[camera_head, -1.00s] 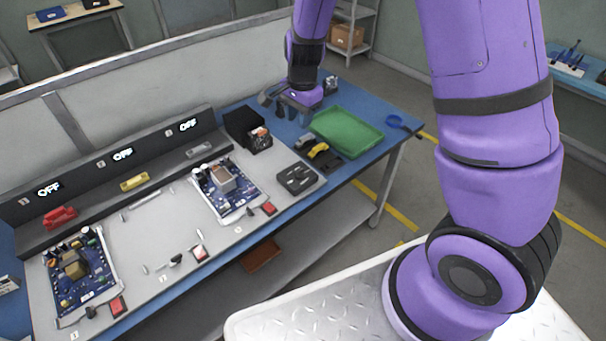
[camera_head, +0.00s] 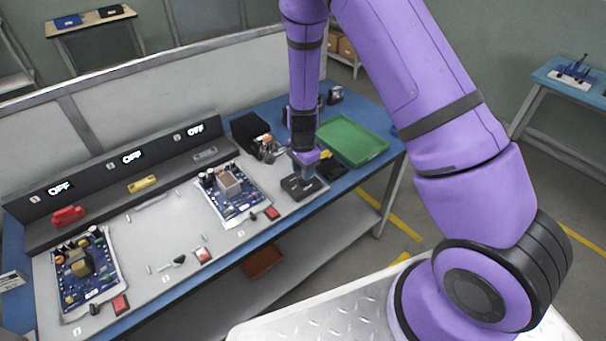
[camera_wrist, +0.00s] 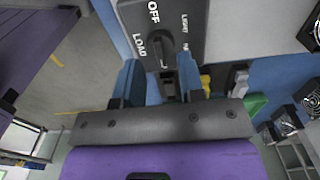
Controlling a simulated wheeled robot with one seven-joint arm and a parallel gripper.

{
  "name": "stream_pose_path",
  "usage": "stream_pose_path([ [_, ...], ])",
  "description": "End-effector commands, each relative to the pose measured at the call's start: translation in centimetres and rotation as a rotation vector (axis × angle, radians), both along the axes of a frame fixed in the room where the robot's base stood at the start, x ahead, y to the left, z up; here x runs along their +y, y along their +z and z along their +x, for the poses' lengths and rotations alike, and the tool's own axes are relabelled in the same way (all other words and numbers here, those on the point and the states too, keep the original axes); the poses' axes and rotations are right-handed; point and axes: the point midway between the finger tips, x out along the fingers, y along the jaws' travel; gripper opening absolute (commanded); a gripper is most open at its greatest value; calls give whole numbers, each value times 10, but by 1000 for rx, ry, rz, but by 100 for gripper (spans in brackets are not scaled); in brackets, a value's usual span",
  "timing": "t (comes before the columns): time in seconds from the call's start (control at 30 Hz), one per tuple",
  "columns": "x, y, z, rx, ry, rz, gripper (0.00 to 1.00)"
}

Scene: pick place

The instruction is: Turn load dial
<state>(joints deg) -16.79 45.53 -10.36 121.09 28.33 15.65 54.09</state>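The load dial box (camera_head: 294,192) is a small dark grey block on the right end of the grey work board. In the wrist view the dial box (camera_wrist: 200,12) shows white labels OFF, LOAD, LIGHT and one partly hidden. Its black knob (camera_wrist: 159,44) lies ahead of the gap between my fingers. My gripper (camera_wrist: 159,78) is open, with two blue fingers apart; I cannot tell whether they touch the knob. In the head view my gripper (camera_head: 306,174) points down over the dial box and hides part of it.
A circuit board (camera_head: 236,196) lies left of the dial box, with a red button (camera_head: 272,213) close by. A green tray (camera_head: 352,140) and a black box (camera_head: 250,131) stand behind. Three displays on the rear panel (camera_head: 100,172) read OFF.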

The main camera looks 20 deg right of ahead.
Motion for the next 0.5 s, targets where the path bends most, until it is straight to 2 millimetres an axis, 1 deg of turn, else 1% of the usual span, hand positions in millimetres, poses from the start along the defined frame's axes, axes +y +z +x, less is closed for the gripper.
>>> stream_pose_path([
  [0.03,-1,-7,0,2,-1,-1,36],
  [0.1,0,-13,0,2,0,0,36],
  [0.2,0,-19,0,0,1,0,36],
  [0.5,0,-22,0,0,1,0,36],
])
